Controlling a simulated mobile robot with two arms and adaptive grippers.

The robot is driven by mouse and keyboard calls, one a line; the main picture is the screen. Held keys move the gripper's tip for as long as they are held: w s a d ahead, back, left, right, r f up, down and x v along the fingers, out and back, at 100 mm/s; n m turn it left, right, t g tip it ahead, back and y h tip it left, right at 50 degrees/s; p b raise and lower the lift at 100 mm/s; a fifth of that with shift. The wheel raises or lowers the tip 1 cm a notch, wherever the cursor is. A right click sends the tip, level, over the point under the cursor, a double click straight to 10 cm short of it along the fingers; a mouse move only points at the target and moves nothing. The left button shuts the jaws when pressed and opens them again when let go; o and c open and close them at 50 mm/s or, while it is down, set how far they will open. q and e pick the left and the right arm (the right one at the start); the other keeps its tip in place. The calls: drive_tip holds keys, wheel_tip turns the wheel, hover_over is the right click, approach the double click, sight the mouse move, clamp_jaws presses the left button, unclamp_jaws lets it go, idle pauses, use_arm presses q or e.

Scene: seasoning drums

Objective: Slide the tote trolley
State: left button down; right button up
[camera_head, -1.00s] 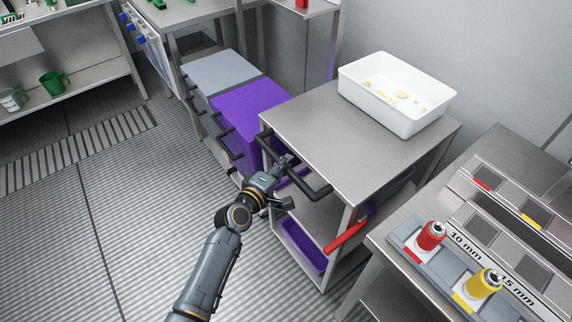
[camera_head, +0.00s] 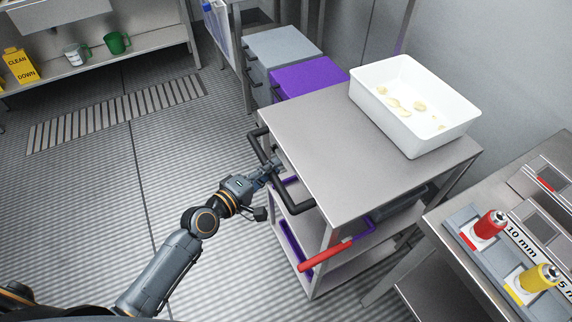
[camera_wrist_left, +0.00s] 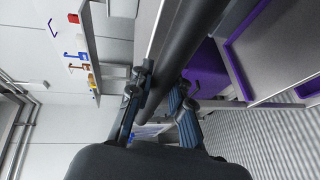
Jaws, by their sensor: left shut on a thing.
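The tote trolley (camera_head: 318,160) is a steel frame with a flat top, lower shelves and a black bar handle (camera_head: 290,190) on its near left side. A white tote (camera_head: 402,131) with pale pieces inside stands at the back of its top. My left gripper (camera_head: 275,172) is shut on the black handle. In the left wrist view, its two fingers (camera_wrist_left: 166,92) lie on either side of the dark bar (camera_wrist_left: 180,60). My right gripper is not in view.
Purple (camera_head: 305,80) and grey (camera_head: 283,48) units stand behind the trolley. A bench (camera_head: 475,275) with red and yellow canisters is at right. A red-handled tool (camera_head: 327,256) sticks out of the trolley's near side. The ribbed floor at left is clear around a drain grate (camera_head: 115,112).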

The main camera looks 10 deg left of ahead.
use_arm(q)
drive_tip(key=shift+s+a+f, duration=0.1)
drive_tip(key=shift+s+a, duration=0.45)
drive_tip(key=shift+a, duration=0.25)
drive_tip(key=c, duration=1.2)
unclamp_jaws()
drive_tip(key=v, duration=1.2)
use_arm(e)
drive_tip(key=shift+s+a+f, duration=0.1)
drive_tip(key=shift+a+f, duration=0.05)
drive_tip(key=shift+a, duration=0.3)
